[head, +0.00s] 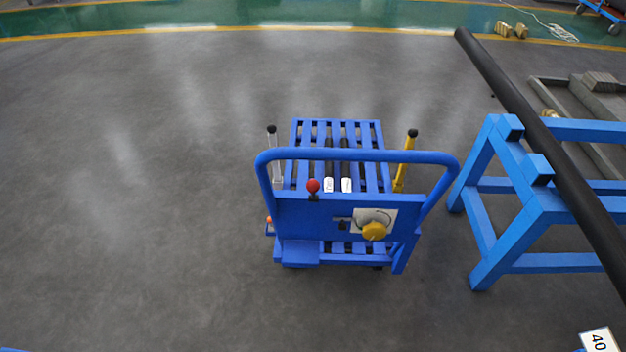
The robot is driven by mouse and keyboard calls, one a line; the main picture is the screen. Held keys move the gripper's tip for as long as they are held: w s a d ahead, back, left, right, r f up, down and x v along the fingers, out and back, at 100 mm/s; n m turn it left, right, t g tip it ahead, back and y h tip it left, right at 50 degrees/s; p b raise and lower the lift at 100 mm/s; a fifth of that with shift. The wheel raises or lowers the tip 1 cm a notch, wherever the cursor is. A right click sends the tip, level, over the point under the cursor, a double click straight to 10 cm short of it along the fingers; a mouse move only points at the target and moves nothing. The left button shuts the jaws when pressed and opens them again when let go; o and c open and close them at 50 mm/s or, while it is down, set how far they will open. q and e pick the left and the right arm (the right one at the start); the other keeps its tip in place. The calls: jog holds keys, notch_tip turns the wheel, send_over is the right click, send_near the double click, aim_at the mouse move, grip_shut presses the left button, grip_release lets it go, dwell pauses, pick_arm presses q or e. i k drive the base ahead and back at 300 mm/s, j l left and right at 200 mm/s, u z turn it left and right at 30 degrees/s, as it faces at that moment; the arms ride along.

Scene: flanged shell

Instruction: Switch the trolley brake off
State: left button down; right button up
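The blue trolley (290,230) stands on the grey floor in the middle of the head view, its push handle (355,155) towards me. A red ball knob (313,186) on a short dark stem sits at the panel's top edge, left of centre. A round yellow knob (374,231) is on a pale plate at the panel's right. A clear lever with a black tip (272,130) stands at the left side, and a yellow lever with a black tip (406,160) at the right. I cannot tell which control is the brake or its setting. Neither gripper is in view.
A blue stand (505,235) close to the trolley's right carries a long black pipe (540,135). Grey metal parts (600,100) lie behind it. A white card marked 40 (600,340) is at the bottom right. The floor left of and before the trolley is clear.

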aim_at(312, 186)
jog(key=z, duration=0.45)
jog(key=i+j+z, duration=0.1)
jog(key=j+z, duration=0.15)
jog(key=z, duration=0.15)
jog(key=j+z, duration=0.4)
jog(key=i+j+z, duration=0.1)
jog(key=z, duration=0.3)
jog(key=j+z, duration=0.4)
jog(key=k+j, duration=0.1)
jog(key=j, duration=0.3)
jog(key=k+j+z, duration=0.15)
jog(key=j, duration=0.7)
jog(key=k+j+z, duration=0.15)
jog(key=j, duration=0.25)
jog(key=k+j, duration=0.15)
jog(key=j, duration=0.25)
